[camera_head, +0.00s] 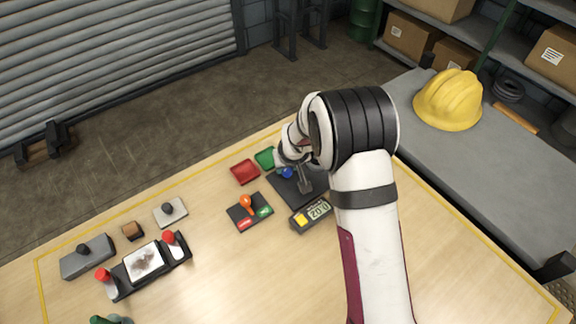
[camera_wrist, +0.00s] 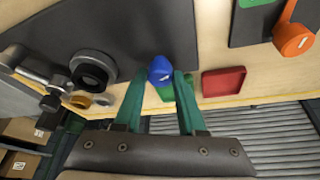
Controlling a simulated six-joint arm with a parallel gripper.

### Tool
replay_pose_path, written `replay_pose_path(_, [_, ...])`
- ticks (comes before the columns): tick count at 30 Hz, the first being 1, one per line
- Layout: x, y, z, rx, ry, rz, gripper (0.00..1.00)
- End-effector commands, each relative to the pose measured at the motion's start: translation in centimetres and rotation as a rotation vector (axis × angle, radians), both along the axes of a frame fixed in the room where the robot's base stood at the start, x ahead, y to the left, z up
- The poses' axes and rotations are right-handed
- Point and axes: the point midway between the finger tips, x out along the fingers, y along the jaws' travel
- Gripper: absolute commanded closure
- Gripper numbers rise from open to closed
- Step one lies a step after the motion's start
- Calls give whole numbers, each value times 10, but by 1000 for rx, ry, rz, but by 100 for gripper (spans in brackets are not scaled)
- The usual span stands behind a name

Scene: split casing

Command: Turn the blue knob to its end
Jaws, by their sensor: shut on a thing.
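The blue knob (camera_head: 287,172) sits on a dark panel (camera_head: 313,197) near the far edge of the bench, partly hidden by my arm. In the wrist view the blue knob (camera_wrist: 160,70) is between the tips of my gripper's (camera_wrist: 160,76) two green fingers, which are shut on it. A light mark shows on the knob's face. The dark panel (camera_wrist: 120,30) lies behind it in that view. An end stop cannot be made out.
A black ring-shaped fitting (camera_wrist: 93,70) stands on the panel beside the knob. A red tray (camera_head: 245,172) and a green tray (camera_head: 265,158) lie to the left. An orange-handled lever unit (camera_head: 246,203) and a digital display box (camera_head: 311,214) stand nearby.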

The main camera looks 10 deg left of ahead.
Motion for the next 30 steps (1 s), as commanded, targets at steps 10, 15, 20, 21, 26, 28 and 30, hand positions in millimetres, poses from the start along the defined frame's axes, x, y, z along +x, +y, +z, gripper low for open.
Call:
replay_pose_path(10, [0, 3, 0, 1, -1, -325, 100])
replay_pose_path(15, [0, 4, 0, 1, 0, -487, 100])
replay_pose_path(20, [0, 5, 0, 3, -1, -631, 100])
replay_pose_path(21, [0, 5, 0, 3, 0, -666, 100])
replay_pose_path(26, [0, 6, 0, 3, 0, -786, 100])
replay_pose_path(28, [0, 6, 0, 4, 0, -831, 100])
replay_pose_path(30, [0, 6, -1, 3, 1, -870, 100])
